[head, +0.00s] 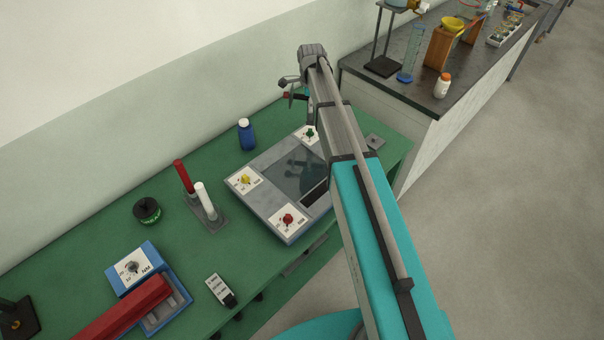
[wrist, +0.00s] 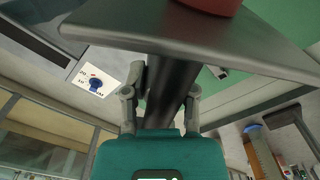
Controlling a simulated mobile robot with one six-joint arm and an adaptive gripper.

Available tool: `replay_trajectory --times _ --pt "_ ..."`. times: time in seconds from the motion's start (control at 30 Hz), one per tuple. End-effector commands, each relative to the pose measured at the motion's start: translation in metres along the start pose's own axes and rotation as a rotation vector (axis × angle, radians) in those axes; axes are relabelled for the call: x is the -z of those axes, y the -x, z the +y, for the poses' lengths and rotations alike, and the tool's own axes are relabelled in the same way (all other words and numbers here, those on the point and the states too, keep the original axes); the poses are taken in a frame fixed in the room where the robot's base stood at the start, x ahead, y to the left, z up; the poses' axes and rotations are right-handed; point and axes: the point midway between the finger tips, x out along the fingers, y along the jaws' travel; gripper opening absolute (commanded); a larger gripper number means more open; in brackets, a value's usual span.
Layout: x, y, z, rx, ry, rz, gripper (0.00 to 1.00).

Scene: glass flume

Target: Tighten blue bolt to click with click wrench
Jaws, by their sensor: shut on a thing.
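The blue bolt (wrist: 96,85) shows in the wrist view on a white marked label, left of my gripper. In the head view my arm hides that corner of the grey panel (head: 262,209). My gripper (wrist: 162,98) is shut on a dark shaft (wrist: 172,75), which I take to be the click wrench. A broad grey flat piece and a red part (wrist: 212,4) show beyond the shaft; how they join it is unclear. In the head view my gripper (head: 291,88) is at the bench's far end, with a bit of red beside it. The held tool looks apart from the bolt.
Yellow (head: 246,180), red (head: 288,218) and green (head: 310,133) bolts sit on the panel's other corners. A stand with a red handle (head: 183,176) and a white handle (head: 203,197), a blue bottle (head: 246,134) and a blue gauge box (head: 133,266) are on the green bench (head: 75,242).

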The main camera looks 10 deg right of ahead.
Motion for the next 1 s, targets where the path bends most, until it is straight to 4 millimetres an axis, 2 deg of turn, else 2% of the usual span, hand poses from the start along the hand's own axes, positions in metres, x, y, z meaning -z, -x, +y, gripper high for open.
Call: replay_trajectory --times 0.4,1.0 --pt "0.0 -0.016 0.0 0.0 0.0 0.0 0.0" --pt "0.002 -0.015 0.0 0.0 -0.003 0.0 0.0"
